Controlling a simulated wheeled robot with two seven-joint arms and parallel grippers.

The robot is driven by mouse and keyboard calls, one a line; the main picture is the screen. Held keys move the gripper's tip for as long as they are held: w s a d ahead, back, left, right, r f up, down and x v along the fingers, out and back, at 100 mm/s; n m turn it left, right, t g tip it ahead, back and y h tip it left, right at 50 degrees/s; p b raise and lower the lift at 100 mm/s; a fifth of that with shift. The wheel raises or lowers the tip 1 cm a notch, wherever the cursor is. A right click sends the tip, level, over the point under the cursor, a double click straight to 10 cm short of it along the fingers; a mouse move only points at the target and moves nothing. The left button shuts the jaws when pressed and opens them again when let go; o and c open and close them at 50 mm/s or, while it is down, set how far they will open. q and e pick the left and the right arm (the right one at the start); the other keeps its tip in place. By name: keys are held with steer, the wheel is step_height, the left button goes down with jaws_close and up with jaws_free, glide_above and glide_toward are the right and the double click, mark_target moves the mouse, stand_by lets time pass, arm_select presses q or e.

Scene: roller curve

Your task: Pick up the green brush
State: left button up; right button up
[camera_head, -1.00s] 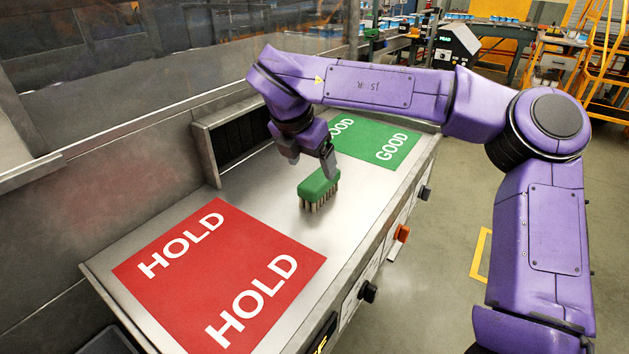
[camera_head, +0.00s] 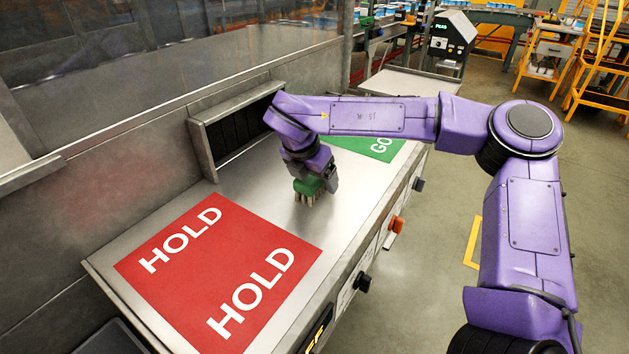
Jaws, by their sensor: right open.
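The green brush (camera_head: 308,187) stands bristles down on the bare metal bench top, between the red HOLD mat (camera_head: 217,270) and the green GOOD mat (camera_head: 366,146). My right gripper (camera_head: 312,184) is low over the brush, with its open fingers at the brush's sides. The gripper hides the top and back of the brush. From this view I cannot tell whether the fingers touch it. My left gripper is not in view.
A metal chute with a dark opening (camera_head: 235,140) stands at the bench's back edge, close behind my right wrist. Knobs and an orange button (camera_head: 397,225) line the front edge. Bare metal (camera_head: 262,190) surrounds the brush.

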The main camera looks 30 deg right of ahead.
steer(key=shift+f, duration=0.2)
stand_by(0.4)
steer(key=c, duration=1.1)
steer(key=shift+r+p, duration=0.3)
steer(key=shift+r, duration=0.1)
step_height(320, 180, up, 3)
steer(key=shift+f+b, duration=0.2)
steer(key=shift+b, duration=0.2)
steer(key=s+a+r+b, duration=0.1)
steer(key=s+r, duration=0.2)
steer(key=s, duration=0.1)
steer(key=s+a+r+b, duration=0.1)
steer(key=s+a+r, duration=0.1)
steer(key=s+r, duration=0.1)
steer(key=s+a+r+b, duration=0.1)
steer(key=s+r+b, duration=0.1)
steer(key=s+r, duration=0.2)
steer(key=shift+s+a, duration=0.2)
steer(key=shift+s, duration=0.35)
steer(key=shift+s+a, duration=0.2)
steer(key=shift+s, duration=0.35)
